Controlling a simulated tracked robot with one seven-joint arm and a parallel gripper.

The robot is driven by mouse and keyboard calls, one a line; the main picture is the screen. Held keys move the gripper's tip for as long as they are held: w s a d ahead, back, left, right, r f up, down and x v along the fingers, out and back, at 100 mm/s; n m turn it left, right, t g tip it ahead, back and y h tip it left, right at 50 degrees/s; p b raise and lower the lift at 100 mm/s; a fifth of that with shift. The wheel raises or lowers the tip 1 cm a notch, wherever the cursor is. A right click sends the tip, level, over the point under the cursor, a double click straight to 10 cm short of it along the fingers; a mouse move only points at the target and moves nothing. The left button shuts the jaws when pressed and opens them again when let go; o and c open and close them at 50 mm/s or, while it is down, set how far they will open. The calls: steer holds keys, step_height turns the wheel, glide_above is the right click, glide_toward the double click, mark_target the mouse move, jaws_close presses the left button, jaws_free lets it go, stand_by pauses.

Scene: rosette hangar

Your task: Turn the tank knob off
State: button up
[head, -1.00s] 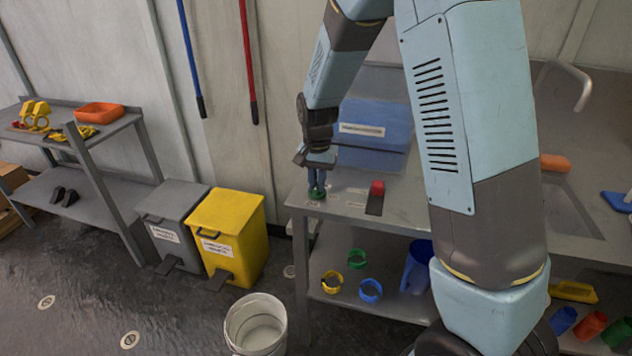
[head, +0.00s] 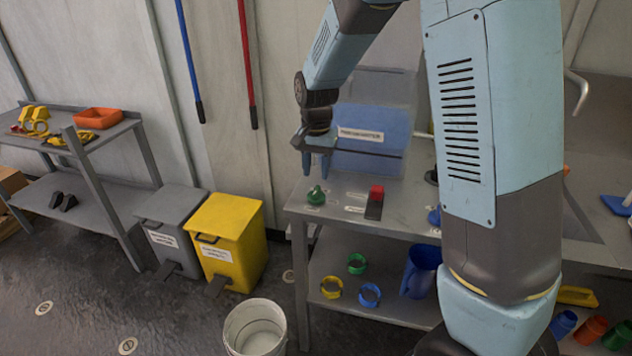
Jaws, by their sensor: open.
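A tank (head: 375,135) stands at the back of the grey workbench, with a blue lower part, a paler see-through upper part and a white label. I cannot make out a knob on it for certain. A pale stub (head: 423,135) shows at its right side, partly hidden by my arm. My gripper (head: 316,166) is open and empty, in front of the tank's left edge. Its fingers point down above a small green piece (head: 316,197) on the bench's left end, apart from it.
A red-topped dark block (head: 375,203) lies on the bench (head: 340,213). Coloured rings (head: 357,264) and a blue jug (head: 421,270) stand on the shelf below. A white bucket (head: 255,328), yellow bin (head: 228,240) and grey bin (head: 172,222) stand left. My arm hides the bench's middle.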

mark_target(318, 189)
step_height(318, 189, up, 8)
stand_by(0.5)
steer(key=s+d+r+n+t+y, duration=0.1)
steer(key=s+d+r+n+t, duration=0.15)
steer(key=s+d+r, duration=0.85)
steer(key=s+d+n+t, duration=0.1)
steer(key=s+d, duration=0.2)
steer(key=s, duration=0.4)
steer(key=s+d+t+h, duration=0.1)
steer(key=s+d+t, duration=0.1)
steer(key=s, duration=0.6)
steer(key=shift+d+n, duration=0.35)
steer(key=shift+d, duration=0.55)
steer(key=shift+s, duration=0.1)
